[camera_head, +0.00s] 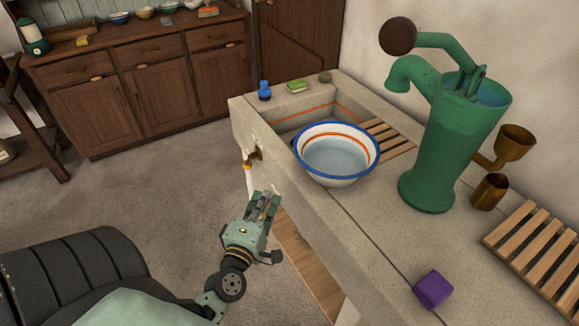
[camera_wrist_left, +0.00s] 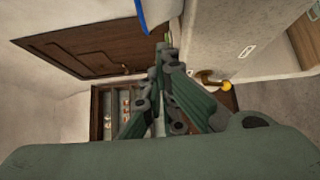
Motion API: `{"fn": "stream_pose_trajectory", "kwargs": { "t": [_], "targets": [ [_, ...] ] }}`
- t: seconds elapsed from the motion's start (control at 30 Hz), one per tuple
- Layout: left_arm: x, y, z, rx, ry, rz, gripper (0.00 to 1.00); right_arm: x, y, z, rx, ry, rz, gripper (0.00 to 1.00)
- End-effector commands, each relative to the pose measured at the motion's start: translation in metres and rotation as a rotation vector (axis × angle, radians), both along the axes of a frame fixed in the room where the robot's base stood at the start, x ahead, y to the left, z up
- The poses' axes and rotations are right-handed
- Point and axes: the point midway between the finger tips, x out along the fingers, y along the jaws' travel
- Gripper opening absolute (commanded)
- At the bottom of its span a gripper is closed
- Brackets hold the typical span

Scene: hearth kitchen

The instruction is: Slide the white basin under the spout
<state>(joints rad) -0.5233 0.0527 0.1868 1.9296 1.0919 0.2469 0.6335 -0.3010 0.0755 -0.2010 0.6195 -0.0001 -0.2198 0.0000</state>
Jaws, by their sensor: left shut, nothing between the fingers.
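The white basin (camera_head: 336,175) has a blue rim and an orange band inside. It stands upright on the stone counter, overlapping the front of the sunken sink (camera_head: 290,123). The green pump (camera_head: 441,150) stands to its right, its spout (camera_head: 408,72) curving down at the upper right, away from the basin. My left gripper (camera_head: 269,200) is shut and empty, beside the counter's front face, left of and below the basin. In the left wrist view its fingertips (camera_wrist_left: 162,50) meet, and a blue-edged white piece, apparently the basin (camera_wrist_left: 152,10), shows at the top. My right gripper is out of view.
A slatted wooden rack (camera_head: 390,139) lies behind the basin, another (camera_head: 540,255) at right. A purple block (camera_head: 433,289) lies near the counter's front. A blue bottle (camera_head: 264,91) and green sponge (camera_head: 298,87) sit at the far end.

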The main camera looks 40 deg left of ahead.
Motion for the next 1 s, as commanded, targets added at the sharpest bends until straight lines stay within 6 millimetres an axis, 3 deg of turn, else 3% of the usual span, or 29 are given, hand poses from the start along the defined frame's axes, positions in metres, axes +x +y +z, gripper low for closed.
{"fn": "stream_pose_trajectory", "kwargs": {
  "t": [0.17,0.57,0.8,1.0],
  "targets": [
    [0.020,0.008,0.005,-0.001,-0.009,0.002,0.00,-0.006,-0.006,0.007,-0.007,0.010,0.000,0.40],
    [0.097,0.036,0.005,0.001,-0.006,0.000,0.00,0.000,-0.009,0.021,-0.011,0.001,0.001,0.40],
    [0.123,0.021,0.003,0.000,-0.004,0.001,0.00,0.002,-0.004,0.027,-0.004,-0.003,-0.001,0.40],
    [0.129,0.018,0.002,0.001,-0.003,0.000,0.00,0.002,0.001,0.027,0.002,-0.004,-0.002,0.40]
  ]
}}
